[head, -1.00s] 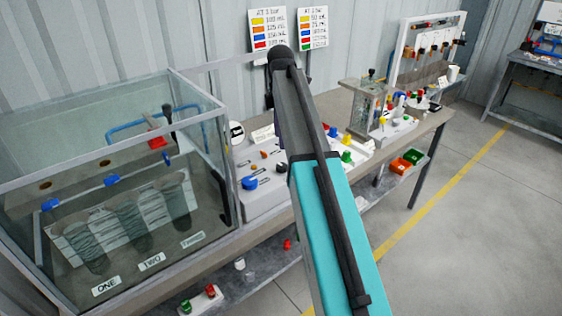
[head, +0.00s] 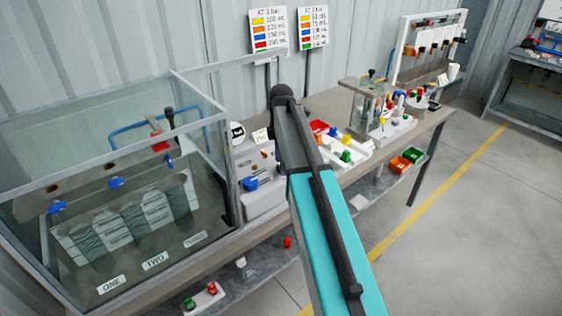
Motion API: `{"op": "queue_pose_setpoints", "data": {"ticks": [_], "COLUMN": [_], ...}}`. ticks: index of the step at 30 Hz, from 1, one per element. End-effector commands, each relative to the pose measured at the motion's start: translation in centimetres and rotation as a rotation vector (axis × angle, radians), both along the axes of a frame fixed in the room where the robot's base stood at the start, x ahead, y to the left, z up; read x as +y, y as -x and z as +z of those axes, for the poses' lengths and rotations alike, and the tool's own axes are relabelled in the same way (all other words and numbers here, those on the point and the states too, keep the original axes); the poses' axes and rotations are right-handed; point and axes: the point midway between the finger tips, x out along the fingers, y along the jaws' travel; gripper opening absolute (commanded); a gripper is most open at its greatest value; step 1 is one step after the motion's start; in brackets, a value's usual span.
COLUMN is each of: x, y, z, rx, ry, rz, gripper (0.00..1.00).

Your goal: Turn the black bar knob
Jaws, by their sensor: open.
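A grey control panel (head: 262,200) stands on the bench right of the glass tank, with a blue knob (head: 250,183) on its front left. My arm covers the panel's right part, and I cannot make out a black bar knob on the part that shows. A black upright handle (head: 169,114) stands by a red piece at the tank; I cannot tell whether it is the task's knob. My gripper is not in view, hidden behind my arm or beyond it, so its distance from any knob cannot be seen.
The glass tank (head: 110,100) fills the left of the bench. White trays (head: 368,146) with coloured knobs lie right of my arm. A small clear tank (head: 365,108) stands farther right. Two signs on posts rise behind the panel. The floor at right is clear.

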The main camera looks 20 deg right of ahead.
Motion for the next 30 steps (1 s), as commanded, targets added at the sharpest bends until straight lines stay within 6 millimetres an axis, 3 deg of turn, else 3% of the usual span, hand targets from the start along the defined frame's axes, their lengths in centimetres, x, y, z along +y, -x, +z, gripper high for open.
{"op": "queue_pose_setpoints", "data": {"ticks": [14, 21, 30], "x": [0.01, 0.01, 0.02], "y": [0.01, 0.02, 0.02], "z": [-0.80, -0.77, -0.76], "rx": [0.000, 0.000, 0.001], "ry": [0.000, 0.000, 0.000], "rz": [0.000, 0.000, -0.020], "gripper": [0.52, 0.12, 0.11]}}
